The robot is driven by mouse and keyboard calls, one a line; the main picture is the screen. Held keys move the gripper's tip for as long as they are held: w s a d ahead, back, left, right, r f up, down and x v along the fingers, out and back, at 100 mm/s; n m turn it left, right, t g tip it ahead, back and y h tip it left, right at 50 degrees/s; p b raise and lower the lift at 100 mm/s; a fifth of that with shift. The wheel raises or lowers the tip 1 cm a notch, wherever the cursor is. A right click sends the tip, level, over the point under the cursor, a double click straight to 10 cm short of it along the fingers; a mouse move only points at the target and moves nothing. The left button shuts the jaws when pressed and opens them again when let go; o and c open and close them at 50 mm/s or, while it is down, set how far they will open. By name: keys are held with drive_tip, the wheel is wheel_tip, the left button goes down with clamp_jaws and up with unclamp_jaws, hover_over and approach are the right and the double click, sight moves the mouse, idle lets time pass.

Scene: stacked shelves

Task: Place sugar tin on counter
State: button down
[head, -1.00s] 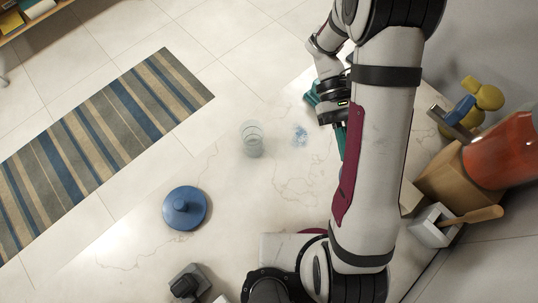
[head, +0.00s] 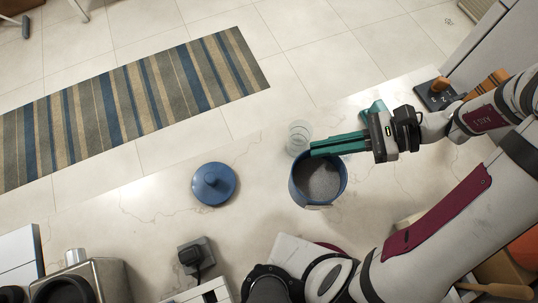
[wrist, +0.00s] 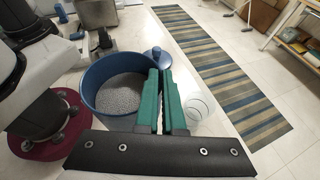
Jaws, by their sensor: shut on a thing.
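The sugar tin (head: 299,190) is a round blue open-topped tin with grey grainy contents, upright over the pale counter. I cannot tell whether its base touches the counter. My gripper (head: 316,147) reaches from the right with its long teal fingers at the tin's far rim, shut on the tin's wall. In the wrist view the tin (wrist: 88,78) is just left of the fingers (wrist: 163,76). The place where the fingers meet the wall is partly hidden.
A blue lid (head: 213,184) lies on the counter left of the tin. A clear glass (head: 299,134) stands close behind the tin, near the fingers. A dark grey block (head: 196,257) and a metal appliance (head: 88,277) stand at the front left. The counter around the lid is clear.

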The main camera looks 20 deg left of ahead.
drive_tip(key=a+f, duration=0.3)
drive_tip(key=s+a+f, duration=0.1)
drive_tip(key=a+f, duration=0.2)
drive_tip(key=s+a+f, duration=0.1)
drive_tip(key=a+f, duration=0.3)
drive_tip(key=shift+s, duration=0.1)
drive_tip(key=c, duration=1)
unclamp_jaws()
